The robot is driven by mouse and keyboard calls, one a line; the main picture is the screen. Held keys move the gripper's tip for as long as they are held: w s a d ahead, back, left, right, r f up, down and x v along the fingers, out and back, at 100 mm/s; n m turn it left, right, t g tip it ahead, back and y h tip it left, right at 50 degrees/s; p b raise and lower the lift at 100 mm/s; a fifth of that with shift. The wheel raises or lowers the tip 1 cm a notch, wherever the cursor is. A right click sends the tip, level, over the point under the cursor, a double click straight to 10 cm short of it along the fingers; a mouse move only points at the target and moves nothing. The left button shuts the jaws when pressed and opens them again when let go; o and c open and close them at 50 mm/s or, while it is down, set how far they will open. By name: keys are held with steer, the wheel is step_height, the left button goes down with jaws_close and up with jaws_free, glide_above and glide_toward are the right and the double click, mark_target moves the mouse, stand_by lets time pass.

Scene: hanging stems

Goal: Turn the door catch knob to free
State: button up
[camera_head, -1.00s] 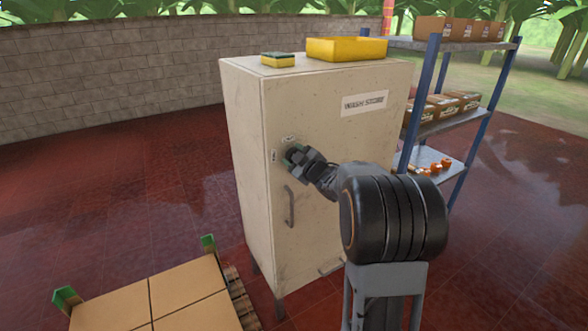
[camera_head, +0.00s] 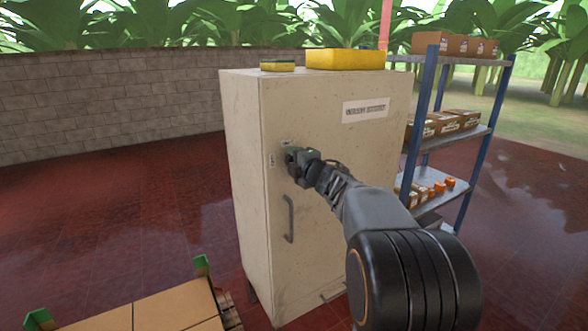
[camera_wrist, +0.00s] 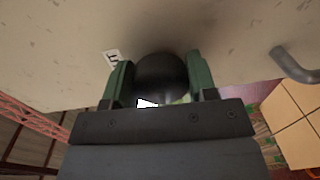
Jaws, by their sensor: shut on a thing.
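The wash store cabinet (camera_head: 330,110) is a tall cream cupboard whose door faces me, with a printed label high on it. My gripper (camera_head: 292,160) is at the upper left of the door, over the catch knob, and mostly hides it in the head view. In the wrist view the dark round knob (camera_wrist: 162,78) sits between the two green fingers of my gripper (camera_wrist: 161,85), which are shut on it. A small marking (camera_wrist: 112,58) shows on the door beside the left finger. The way the knob is turned cannot be told.
A grey door handle (camera_head: 289,218) is below the knob; it also shows in the wrist view (camera_wrist: 293,65). A sponge (camera_head: 278,66) and a yellow tray (camera_head: 345,60) lie on top of the cabinet. A blue shelf rack (camera_head: 420,105) stands close right. Cartons (camera_head: 165,308) are front left.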

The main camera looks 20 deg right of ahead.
steer(key=shift+f+n+b, duration=0.15)
steer(key=shift+n+b, duration=0.25)
steer(key=shift+n, duration=0.2)
stand_by(0.3)
steer(key=o, duration=0.9)
steer(key=s+d+r, duration=0.1)
steer(key=s, duration=1.2)
steer(key=shift+s+d, duration=0.25)
steer(key=shift+s, duration=0.1)
